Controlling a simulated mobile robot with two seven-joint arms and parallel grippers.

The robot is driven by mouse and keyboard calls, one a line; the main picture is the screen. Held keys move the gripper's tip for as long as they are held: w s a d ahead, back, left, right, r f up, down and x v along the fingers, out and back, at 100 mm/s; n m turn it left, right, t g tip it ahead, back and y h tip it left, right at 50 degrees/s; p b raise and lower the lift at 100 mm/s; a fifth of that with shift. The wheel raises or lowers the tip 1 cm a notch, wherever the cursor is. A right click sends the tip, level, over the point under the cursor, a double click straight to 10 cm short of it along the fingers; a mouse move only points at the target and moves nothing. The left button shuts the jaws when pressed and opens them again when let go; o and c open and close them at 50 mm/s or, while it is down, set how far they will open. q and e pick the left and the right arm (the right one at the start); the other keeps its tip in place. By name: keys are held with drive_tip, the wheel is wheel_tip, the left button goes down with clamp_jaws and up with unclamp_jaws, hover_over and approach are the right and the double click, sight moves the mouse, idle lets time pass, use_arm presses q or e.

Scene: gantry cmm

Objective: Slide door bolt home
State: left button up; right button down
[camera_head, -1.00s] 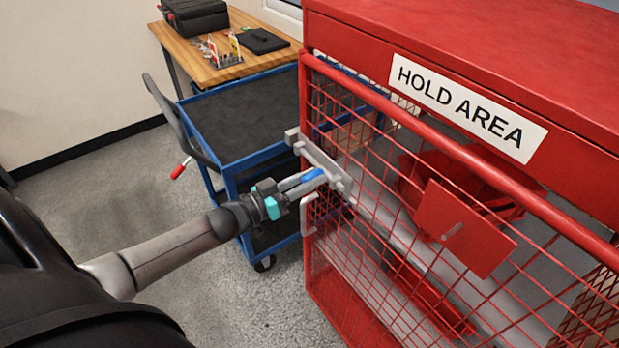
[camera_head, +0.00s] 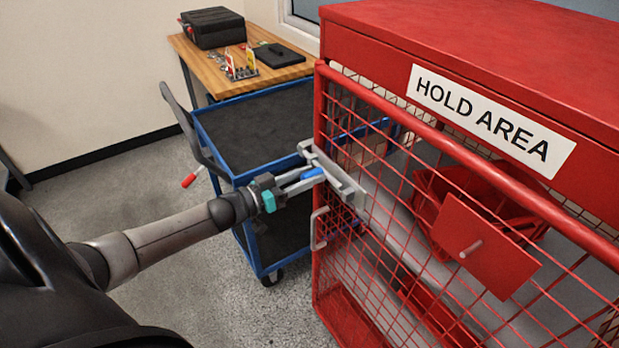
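The grey door bolt (camera_head: 345,186) is mounted at the upper left edge of the red mesh door (camera_head: 395,225). Its bar slopes from a bracket at the upper left to the lower right. A blue grip (camera_head: 312,173) shows on its near side. My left gripper (camera_head: 306,180) reaches in from the left, and its grey fingers lie on either side of the blue grip, seemingly closed on it. The far end of the bar and any socket for it are hard to make out. My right gripper is not in view.
A grey pull handle (camera_head: 319,229) sits below the bolt. The red cabinet bears a HOLD AREA sign (camera_head: 491,119). A blue cart (camera_head: 255,125) stands close behind my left gripper. A wooden bench (camera_head: 215,70) is at the back.

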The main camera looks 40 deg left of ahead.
use_arm(q)
drive_tip(key=shift+o, duration=1.1)
drive_tip(key=p+v, duration=0.1)
drive_tip(key=v, duration=1.4)
drive_tip(key=shift+p, duration=0.35)
drive_tip(key=shift+s, duration=0.1)
